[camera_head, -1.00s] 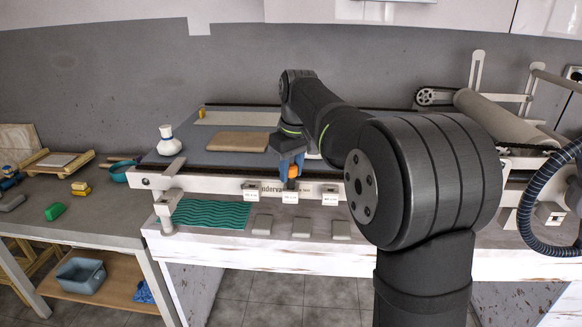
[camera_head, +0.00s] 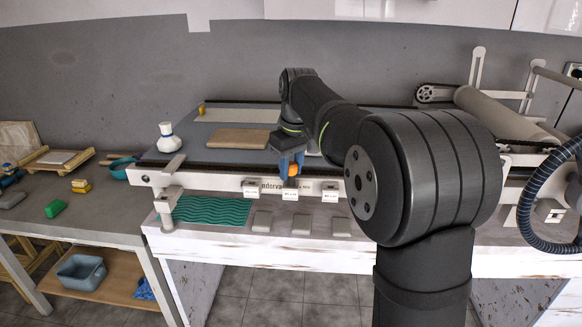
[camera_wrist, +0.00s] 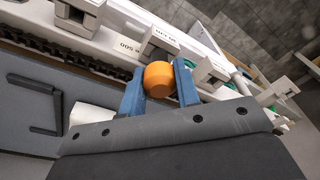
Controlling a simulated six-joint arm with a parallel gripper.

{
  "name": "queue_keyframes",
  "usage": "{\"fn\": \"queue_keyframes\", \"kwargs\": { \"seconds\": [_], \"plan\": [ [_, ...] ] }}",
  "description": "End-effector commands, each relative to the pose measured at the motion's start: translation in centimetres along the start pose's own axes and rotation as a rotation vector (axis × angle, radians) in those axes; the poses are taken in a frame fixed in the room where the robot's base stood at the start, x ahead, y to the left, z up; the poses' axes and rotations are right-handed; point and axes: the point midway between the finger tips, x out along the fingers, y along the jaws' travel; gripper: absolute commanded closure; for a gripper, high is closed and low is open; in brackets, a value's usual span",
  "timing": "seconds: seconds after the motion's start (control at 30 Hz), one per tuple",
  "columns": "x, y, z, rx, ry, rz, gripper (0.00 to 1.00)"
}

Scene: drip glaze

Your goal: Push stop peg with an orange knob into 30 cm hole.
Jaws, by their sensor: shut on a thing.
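The orange knob (camera_wrist: 159,79) of the stop peg sits between the two blue fingers of my gripper (camera_wrist: 160,74) in the wrist view, and the jaws are shut on it. In the head view my gripper (camera_head: 290,165) points down with the knob (camera_head: 293,170) at the front rail, just above the middle labelled block (camera_head: 296,192). The peg's shaft is hidden, so I cannot tell how deep it sits in a hole. Other labelled blocks stand to the left (camera_head: 254,187) and right (camera_head: 330,191). The labels are too small to read surely.
The pale front rail (camera_head: 215,183) runs along the grey slab bed. A white bottle (camera_head: 168,141) and a brown board (camera_head: 238,139) are on the bed. A green wavy mat (camera_head: 212,211) and several grey pads lie in front. A roller (camera_head: 500,117) is at the right.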

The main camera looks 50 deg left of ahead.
Motion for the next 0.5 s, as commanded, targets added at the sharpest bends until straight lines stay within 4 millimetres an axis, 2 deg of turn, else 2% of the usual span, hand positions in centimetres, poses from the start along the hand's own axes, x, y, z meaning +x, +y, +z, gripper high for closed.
{"fn": "queue_keyframes", "kwargs": {
  "seconds": [0.4,0.43,0.5],
  "plan": [
    [0.01,0.00,0.00,0.000,0.000,0.000,1.00],
    [0.01,0.00,0.00,0.000,0.000,0.000,0.69],
    [0.01,0.00,0.00,0.000,0.000,0.000,0.55]
  ]
}}
